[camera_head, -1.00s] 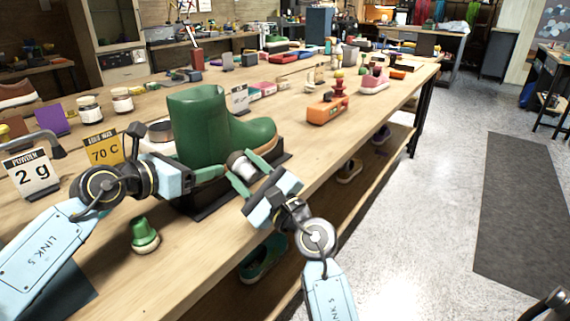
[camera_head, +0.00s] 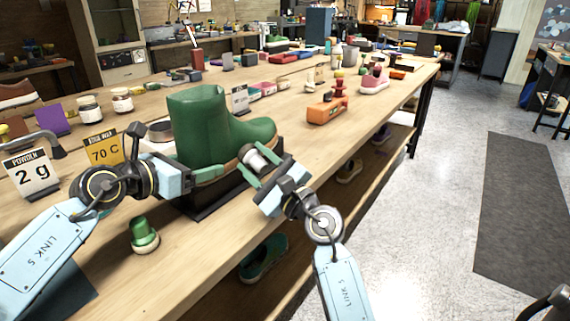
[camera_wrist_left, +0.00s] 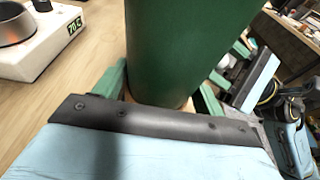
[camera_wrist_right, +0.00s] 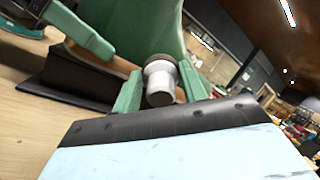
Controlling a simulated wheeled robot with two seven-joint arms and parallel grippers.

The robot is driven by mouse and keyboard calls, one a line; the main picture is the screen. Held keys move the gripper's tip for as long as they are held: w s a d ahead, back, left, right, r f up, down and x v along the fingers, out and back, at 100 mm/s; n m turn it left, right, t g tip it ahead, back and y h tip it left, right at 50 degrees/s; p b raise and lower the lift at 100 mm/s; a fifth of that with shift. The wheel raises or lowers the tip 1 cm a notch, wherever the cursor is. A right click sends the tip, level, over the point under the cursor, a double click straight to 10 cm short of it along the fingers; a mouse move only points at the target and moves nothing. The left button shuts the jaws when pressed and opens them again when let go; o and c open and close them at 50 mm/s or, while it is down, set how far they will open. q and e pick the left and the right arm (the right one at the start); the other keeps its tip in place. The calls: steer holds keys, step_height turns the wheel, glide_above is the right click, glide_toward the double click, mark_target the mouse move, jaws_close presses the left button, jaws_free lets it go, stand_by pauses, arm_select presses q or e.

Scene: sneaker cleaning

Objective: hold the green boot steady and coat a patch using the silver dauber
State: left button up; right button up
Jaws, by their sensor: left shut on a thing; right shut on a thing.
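The green boot (camera_head: 205,125) stands upright on a dark stand (camera_head: 215,203) at the table's front edge, toe to the right. My left gripper (camera_head: 207,174) is shut on the boot's heel side; the boot's shaft fills the left wrist view (camera_wrist_left: 185,45). My right gripper (camera_head: 262,163) is shut on the silver dauber (camera_head: 252,158). In the right wrist view the silver dauber (camera_wrist_right: 160,82) sits between the green fingers, its dark tip against or very near the boot (camera_wrist_right: 135,30). I cannot tell whether it touches.
A "2 g" sign (camera_head: 34,175), a "70 C" sign (camera_head: 104,149) and a round warmer (camera_head: 160,132) are to the left. An orange block (camera_head: 327,110) lies right of the boot.

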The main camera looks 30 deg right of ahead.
steer(key=shift+w+d, duration=0.1)
steer(key=shift+d, duration=0.1)
steer(key=shift+w+d, duration=0.3)
steer(key=shift+d, duration=0.6)
steer(key=shift+w+d, duration=0.25)
steer(key=shift+d, duration=0.6)
steer(key=shift+d, duration=0.1)
steer(key=shift+w+d, duration=0.3)
steer(key=shift+d, duration=0.55)
steer(key=shift+w+d, duration=0.25)
steer(key=shift+d, duration=0.6)
steer(key=shift+w, duration=0.1)
steer(key=shift+w+d, duration=0.4)
steer(key=shift+d, duration=0.5)
steer(key=shift+w+d, duration=0.35)
steer(key=shift+d, duration=0.5)
steer(key=shift+w+a, duration=0.1)
steer(key=shift+w, duration=0.1)
